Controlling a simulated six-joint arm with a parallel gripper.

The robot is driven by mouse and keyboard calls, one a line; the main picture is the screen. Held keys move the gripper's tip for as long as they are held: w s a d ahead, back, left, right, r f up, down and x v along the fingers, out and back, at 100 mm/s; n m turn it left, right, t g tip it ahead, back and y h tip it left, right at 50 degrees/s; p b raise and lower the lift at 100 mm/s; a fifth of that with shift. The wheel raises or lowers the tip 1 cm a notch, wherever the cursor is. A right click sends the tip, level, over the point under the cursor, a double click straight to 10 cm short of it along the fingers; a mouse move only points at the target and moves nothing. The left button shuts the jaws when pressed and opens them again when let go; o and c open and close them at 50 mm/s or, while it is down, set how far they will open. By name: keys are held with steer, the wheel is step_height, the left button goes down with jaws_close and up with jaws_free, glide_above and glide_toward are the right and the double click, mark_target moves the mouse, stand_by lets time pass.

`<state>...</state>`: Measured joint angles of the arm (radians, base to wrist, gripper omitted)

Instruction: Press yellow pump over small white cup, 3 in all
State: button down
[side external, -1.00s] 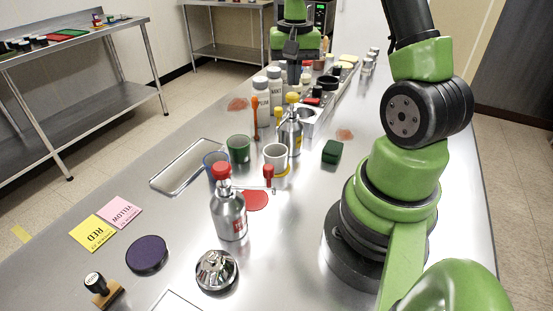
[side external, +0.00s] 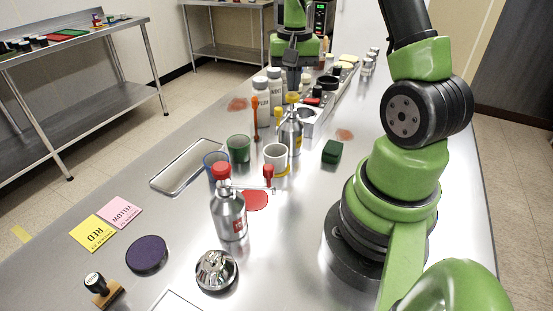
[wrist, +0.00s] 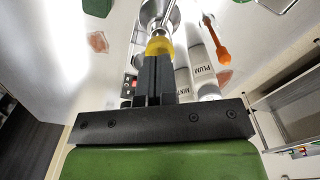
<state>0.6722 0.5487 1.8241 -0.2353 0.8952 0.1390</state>
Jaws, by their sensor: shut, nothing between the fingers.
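The yellow-topped pump (side external: 292,98) is on a steel bottle (side external: 290,138) standing mid-table. My gripper (side external: 292,88) is shut and empty, pointing down right at the yellow top and partly covering it. In the wrist view, my closed fingertips (wrist: 158,60) meet the edge of the yellow top (wrist: 158,46); I cannot tell whether it is pressed down. The small white cup (side external: 275,156) stands upright in front of that bottle, with a yellow ring or mark (side external: 284,172) at its base. Its inside is too small to read.
Green (side external: 239,148) and blue (side external: 214,165) cups stand left of the white cup. White PLUM and MINT bottles (wrist: 202,72) stand close behind the pump. A green block (side external: 332,152) lies right.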

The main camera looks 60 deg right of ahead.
steer(key=shift+f, duration=1.2)
steer(key=shift+r, duration=1.85)
steer(key=shift+f, duration=0.1)
steer(key=shift+f, duration=1.7)
steer(key=shift+r, duration=1.8)
steer(key=shift+f, duration=0.1)
